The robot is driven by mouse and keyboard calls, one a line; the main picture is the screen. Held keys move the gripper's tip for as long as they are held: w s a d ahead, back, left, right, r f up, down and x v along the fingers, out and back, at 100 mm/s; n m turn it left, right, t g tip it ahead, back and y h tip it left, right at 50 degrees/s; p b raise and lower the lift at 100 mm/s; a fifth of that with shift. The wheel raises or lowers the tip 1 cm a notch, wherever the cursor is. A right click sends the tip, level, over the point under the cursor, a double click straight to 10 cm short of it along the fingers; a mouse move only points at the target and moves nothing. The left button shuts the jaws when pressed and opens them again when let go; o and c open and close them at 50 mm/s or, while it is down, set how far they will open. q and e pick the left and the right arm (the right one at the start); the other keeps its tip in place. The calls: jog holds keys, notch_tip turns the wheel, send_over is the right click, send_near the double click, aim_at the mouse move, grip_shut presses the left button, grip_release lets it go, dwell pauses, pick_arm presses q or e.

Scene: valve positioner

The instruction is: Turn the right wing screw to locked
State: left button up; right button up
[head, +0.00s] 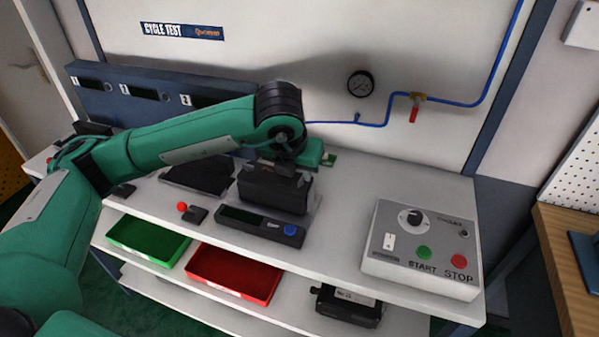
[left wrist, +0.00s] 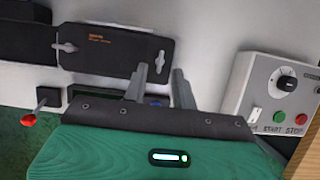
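The black positioner cover (left wrist: 113,62) carries an orange label and two grey wing screws in the left wrist view. The left wing screw (left wrist: 65,47) has its wings about level. The right wing screw (left wrist: 160,50) has its wings about upright, along the cover's side. My left gripper (left wrist: 161,72) is open, its two fingers apart, with the tips just below the right wing screw in the picture. I see no finger touching it. In the head view the black positioner (head: 275,190) is partly hidden by my left wrist, and the screws cannot be made out. My right gripper is out of view.
A display unit (head: 260,226) and a red-knobbed lever (head: 183,206) stand in front. The START/STOP control box (head: 424,245) is to the right, with clear bench between. A green tray (head: 147,241) and a red tray (head: 232,275) sit below. A gauge (head: 360,84) hangs behind.

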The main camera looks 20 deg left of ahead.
aim_at(301, 181)
pick_arm(q)
jog(key=x, duration=0.2)
jog(key=shift+w+f, duration=0.15)
jog(key=shift+f, duration=0.25)
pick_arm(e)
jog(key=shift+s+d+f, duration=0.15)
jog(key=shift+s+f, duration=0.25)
pick_arm(q)
grip_shut()
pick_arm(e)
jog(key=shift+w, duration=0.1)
